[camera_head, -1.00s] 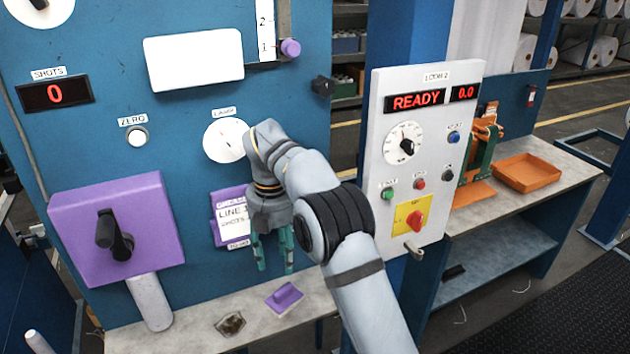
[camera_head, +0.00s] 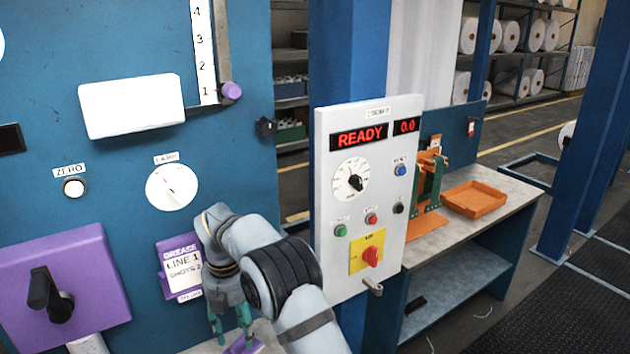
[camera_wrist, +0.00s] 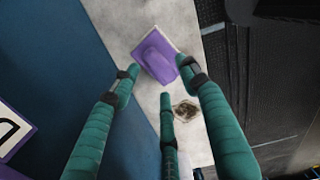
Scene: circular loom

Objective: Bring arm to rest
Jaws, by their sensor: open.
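My gripper (camera_head: 232,322) hangs pointing down in front of the blue panel, over the narrow grey shelf, at the end of my bent arm. Its green fingers are spread and nothing is between them. In the wrist view the fingers of my gripper (camera_wrist: 160,85) stand apart above the shelf (camera_wrist: 150,30). A purple block with a handle (camera_wrist: 158,57) lies on the shelf beyond the fingertips. The same purple block (camera_head: 244,345) shows partly at the bottom edge of the head view, below the fingers.
The grease card (camera_head: 184,268) is on the panel just left of my gripper. The control box (camera_head: 365,200) reads READY and stands to the right of my arm. A purple box with a black lever (camera_head: 60,285) is at left. A dark patch (camera_wrist: 187,110) lies on the shelf.

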